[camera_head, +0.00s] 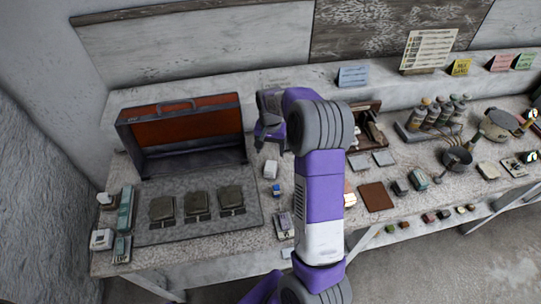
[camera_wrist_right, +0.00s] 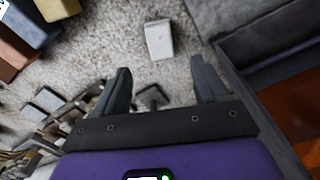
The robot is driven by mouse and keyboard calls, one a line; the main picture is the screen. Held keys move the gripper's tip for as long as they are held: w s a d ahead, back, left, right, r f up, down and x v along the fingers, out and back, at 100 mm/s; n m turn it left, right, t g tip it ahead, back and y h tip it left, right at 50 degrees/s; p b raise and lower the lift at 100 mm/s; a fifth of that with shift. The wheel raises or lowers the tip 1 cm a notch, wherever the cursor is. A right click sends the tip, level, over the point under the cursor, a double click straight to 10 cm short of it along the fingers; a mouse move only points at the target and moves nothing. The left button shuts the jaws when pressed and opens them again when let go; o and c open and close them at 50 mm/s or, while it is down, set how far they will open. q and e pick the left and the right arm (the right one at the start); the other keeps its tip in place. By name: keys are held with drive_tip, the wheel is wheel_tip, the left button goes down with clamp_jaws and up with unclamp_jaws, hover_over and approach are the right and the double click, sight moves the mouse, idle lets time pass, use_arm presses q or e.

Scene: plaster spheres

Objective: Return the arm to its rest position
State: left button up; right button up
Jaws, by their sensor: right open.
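My right arm (camera_head: 321,190) is purple, grey and white, and rises through the middle of the head view over the workbench (camera_head: 240,245). Its gripper (camera_head: 262,135) hangs above the bench, just right of the open case. In the right wrist view the gripper (camera_wrist_right: 160,88) has its two dark fingers spread apart with nothing held between them. A small white box (camera_wrist_right: 159,39) lies on the bench beyond the fingertips; it also shows in the head view (camera_head: 270,169). The arm hides part of the bench behind it. My left gripper is not in view.
An open case (camera_head: 185,130) with an orange-red lining stands at the left. Several dark pouches (camera_head: 198,205) lie on a grey mat before it. Bottles (camera_head: 432,113), a pan (camera_head: 457,159) and small blocks crowd the right side. A wall ledge (camera_head: 290,78) runs behind.

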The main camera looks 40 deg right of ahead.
drive_tip(key=shift+r, duration=0.55)
